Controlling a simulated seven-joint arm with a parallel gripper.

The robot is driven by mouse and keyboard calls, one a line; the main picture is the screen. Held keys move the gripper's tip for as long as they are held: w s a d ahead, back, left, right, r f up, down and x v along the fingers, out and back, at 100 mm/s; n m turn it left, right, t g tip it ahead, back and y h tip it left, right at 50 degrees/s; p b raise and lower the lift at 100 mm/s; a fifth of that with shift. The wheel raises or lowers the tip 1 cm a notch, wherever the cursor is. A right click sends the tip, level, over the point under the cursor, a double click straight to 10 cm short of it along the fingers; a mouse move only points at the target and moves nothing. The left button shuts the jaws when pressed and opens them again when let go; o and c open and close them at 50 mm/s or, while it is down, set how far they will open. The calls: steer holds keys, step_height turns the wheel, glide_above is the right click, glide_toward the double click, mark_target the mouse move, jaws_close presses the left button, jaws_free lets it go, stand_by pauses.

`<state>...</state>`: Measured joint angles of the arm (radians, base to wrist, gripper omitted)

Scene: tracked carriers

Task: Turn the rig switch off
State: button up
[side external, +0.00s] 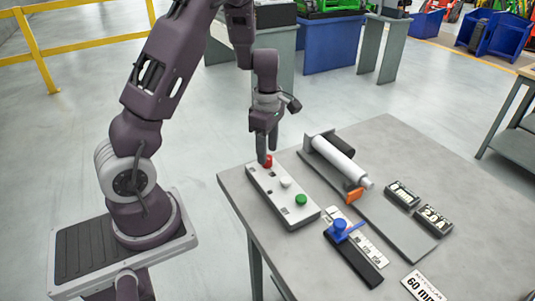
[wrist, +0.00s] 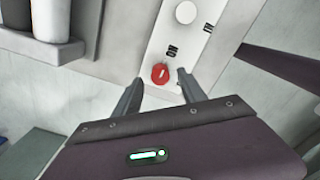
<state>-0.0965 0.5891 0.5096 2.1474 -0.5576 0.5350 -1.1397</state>
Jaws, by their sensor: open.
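A light grey control box (side external: 306,216) lies on the table, with a red knob (side external: 268,161), a white knob (side external: 286,182) and a green knob (side external: 301,199) in a row. Small dark labels sit beside the knobs; I cannot tell which knob is the rig switch. My gripper (side external: 264,158) points down at the red knob's end of the box. In the wrist view the red knob (wrist: 160,73) shows a pale mark and lies between the two open fingertips (wrist: 159,78). Nothing is held. Whether a finger touches the knob or box is unclear.
Right of the box, a white cylinder (side external: 335,160) with an orange end piece (side external: 355,195) sits on a grey plate. The table (side external: 480,218) is clear at the far right.

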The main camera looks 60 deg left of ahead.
step_height(320, 180, down, 2)
steer(key=shift+f, duration=0.1)
steer(key=shift+c, duration=0.2)
jaws_close()
